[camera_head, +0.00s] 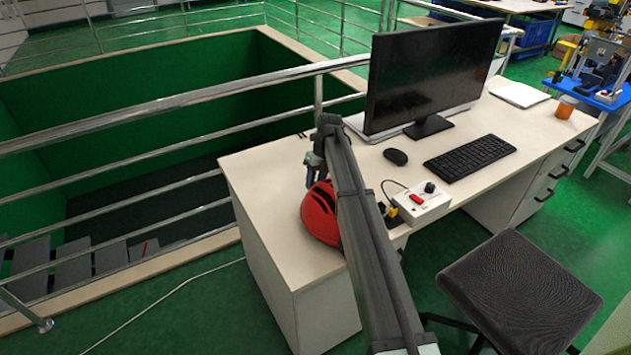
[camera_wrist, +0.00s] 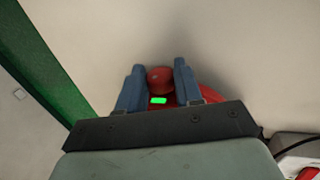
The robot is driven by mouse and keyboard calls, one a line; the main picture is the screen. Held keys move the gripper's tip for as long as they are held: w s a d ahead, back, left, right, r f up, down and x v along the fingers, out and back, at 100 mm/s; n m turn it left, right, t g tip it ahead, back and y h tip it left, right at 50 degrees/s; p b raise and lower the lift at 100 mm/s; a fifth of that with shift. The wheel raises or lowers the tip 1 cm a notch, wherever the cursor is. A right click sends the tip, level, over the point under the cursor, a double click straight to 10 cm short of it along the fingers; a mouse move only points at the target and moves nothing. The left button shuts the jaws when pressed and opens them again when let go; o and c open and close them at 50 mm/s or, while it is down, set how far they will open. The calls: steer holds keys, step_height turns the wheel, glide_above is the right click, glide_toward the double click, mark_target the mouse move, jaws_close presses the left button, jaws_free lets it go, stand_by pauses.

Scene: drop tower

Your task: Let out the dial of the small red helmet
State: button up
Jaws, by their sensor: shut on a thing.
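The small red helmet (camera_head: 319,215) rests on the desk top near its front left edge, partly behind my arm in the head view. In the wrist view only a red part of it (camera_wrist: 187,99) shows past my gripper. My gripper (camera_wrist: 159,72) has its two blue fingers on either side of a round red knob, which looks like the helmet's dial (camera_wrist: 160,80), and is shut on it. A bright green patch (camera_wrist: 158,100) shows just below the knob. In the head view my gripper (camera_head: 310,175) is just behind the helmet. Any marking on the dial is too small to read.
A white control box (camera_head: 420,204) with a red switch and black knob stands right of the helmet. A mouse (camera_head: 395,156), keyboard (camera_head: 470,156) and monitor (camera_head: 430,75) are further back. Metal railings (camera_head: 180,142) and a green pit lie left. A stool (camera_head: 520,290) stands in front.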

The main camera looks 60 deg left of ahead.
steer(key=shift+w+g, duration=0.1)
steer(key=shift+g, duration=0.2)
steer(key=g, duration=0.4)
steer(key=shift+w+f, duration=0.25)
steer(key=shift+w, duration=0.1)
steer(key=shift+w+f+g, duration=0.1)
steer(key=shift+f+g, duration=0.1)
steer(key=shift+g, duration=2.1)
steer(key=o, duration=1.1)
steer(key=shift+c, duration=0.2)
